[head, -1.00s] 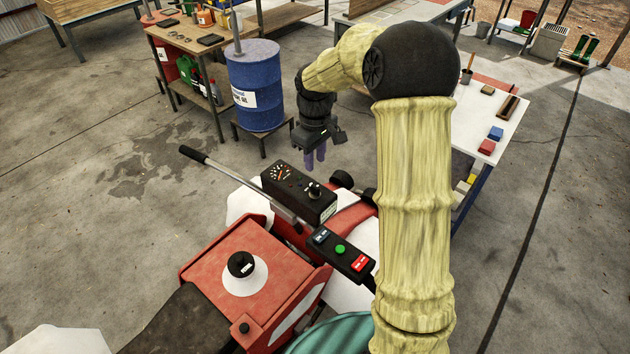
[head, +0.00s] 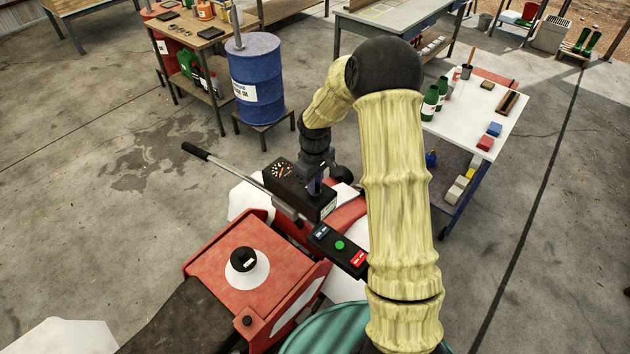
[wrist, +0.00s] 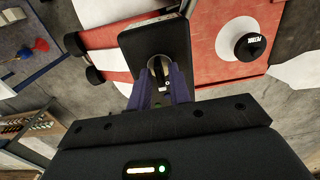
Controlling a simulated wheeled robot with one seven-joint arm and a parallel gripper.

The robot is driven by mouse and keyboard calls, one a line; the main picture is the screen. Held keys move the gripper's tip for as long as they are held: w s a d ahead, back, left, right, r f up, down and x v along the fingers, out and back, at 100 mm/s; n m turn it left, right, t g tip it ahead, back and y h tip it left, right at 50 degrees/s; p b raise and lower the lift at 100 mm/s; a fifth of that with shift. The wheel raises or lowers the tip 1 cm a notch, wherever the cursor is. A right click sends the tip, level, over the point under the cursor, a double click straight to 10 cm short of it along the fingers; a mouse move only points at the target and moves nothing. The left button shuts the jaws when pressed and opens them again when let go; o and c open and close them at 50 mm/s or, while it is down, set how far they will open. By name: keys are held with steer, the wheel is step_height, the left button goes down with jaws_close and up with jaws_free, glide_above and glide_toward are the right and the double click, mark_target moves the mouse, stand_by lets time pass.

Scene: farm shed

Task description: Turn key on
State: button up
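The key (wrist: 158,70) stands in its round switch on the black dash panel (head: 283,186) of the red machine. In the wrist view it lies between the two purple fingertips of my gripper (wrist: 160,76). The fingers stand apart, one on each side of the key, with a gap showing between them. In the head view my gripper (head: 316,187) points down onto the right part of the panel and hides the key. The dash panel also shows in the wrist view (wrist: 150,36), with its gauge hidden there.
A long lever (head: 235,175) passes beside the panel. A button box (head: 339,247) with blue, green and red buttons sits nearer. The red hood (head: 215,270) carries a black-capped filler (head: 244,260). A blue drum (head: 256,80) stands behind, and a white table (head: 470,125) is at right.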

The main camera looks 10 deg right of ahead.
jaws_close()
steer(key=shift+m+b, duration=0.35)
steer(key=shift+m, duration=0.15)
steer(key=m+b, duration=0.2)
steer(key=m, duration=0.1)
steer(key=m+b, duration=0.1)
steer(key=m, duration=0.3)
steer(key=shift+r+m+b, duration=0.1)
steer(key=shift+m+b, duration=0.5)
steer(key=shift+m, duration=1.4)
steer(key=shift+o, duration=1.6)
jaws_free()
